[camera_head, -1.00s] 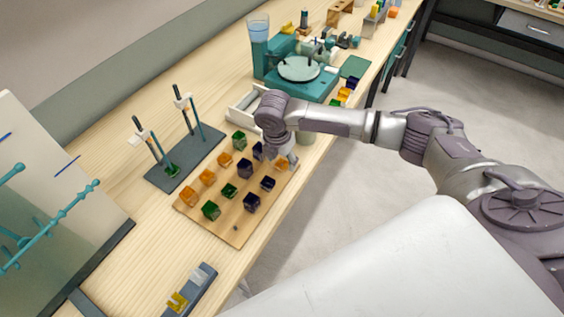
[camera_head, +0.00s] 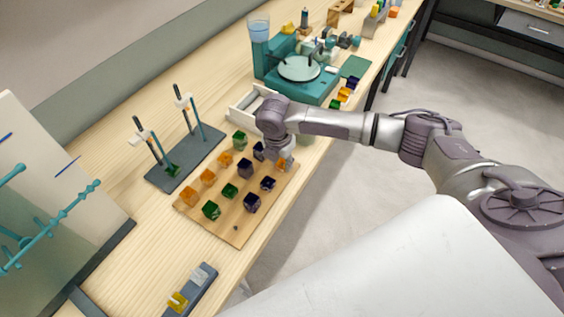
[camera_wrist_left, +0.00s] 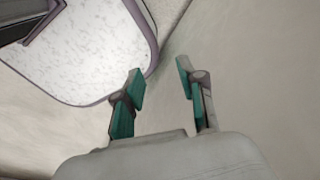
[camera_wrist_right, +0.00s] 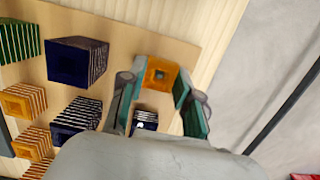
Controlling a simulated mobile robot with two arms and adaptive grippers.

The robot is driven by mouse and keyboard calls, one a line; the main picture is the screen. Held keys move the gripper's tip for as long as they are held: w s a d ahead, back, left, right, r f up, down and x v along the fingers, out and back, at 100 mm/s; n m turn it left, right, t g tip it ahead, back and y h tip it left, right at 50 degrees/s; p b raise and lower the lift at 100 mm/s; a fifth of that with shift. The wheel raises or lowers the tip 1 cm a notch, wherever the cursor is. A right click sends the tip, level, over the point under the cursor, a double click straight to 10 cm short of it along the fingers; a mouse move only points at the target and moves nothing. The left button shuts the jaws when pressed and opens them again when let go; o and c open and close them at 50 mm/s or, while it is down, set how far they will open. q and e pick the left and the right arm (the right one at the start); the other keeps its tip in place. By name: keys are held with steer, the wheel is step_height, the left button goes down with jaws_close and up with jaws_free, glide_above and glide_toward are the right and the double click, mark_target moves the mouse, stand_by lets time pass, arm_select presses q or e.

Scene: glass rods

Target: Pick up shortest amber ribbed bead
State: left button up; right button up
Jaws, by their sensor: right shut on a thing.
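My right gripper (camera_wrist_right: 158,95) is shut on an amber bead (camera_wrist_right: 158,75). The bead has a square face with a hole and sits between the teal finger pads. In the head view the amber bead (camera_head: 283,165) shows partly under my right gripper (camera_head: 280,163), at the right edge of the wooden board (camera_head: 222,229). I cannot tell whether it is off the board. Other amber beads stand on the board, including one at the left (camera_head: 188,196), one beside it (camera_head: 208,177) and one farther back (camera_head: 225,159). My left gripper (camera_wrist_left: 160,88) is open and empty over the floor.
Dark blue beads (camera_head: 252,203) and green beads (camera_head: 211,210) stand close around on the board. A dark blue bead (camera_wrist_right: 146,118) is right beside my right fingers. A rack with rods (camera_head: 170,172) is left of the board, a white tray (camera_head: 240,108) behind it.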

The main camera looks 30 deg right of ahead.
mark_target(284, 162)
steer(key=shift+w+r, duration=0.1)
steer(key=shift+r, duration=0.55)
step_height(284, 162, up, 3)
steer(key=shift+f+b, duration=0.1)
steer(key=shift+b, duration=0.55)
steer(key=s+d+r+b, duration=0.1)
steer(key=s+d+r, duration=0.5)
steer(key=s, duration=0.3)
steer(key=shift+s+d+r+b, duration=0.35)
steer(key=shift+d+r, duration=0.05)
steer(key=shift+r, duration=0.05)
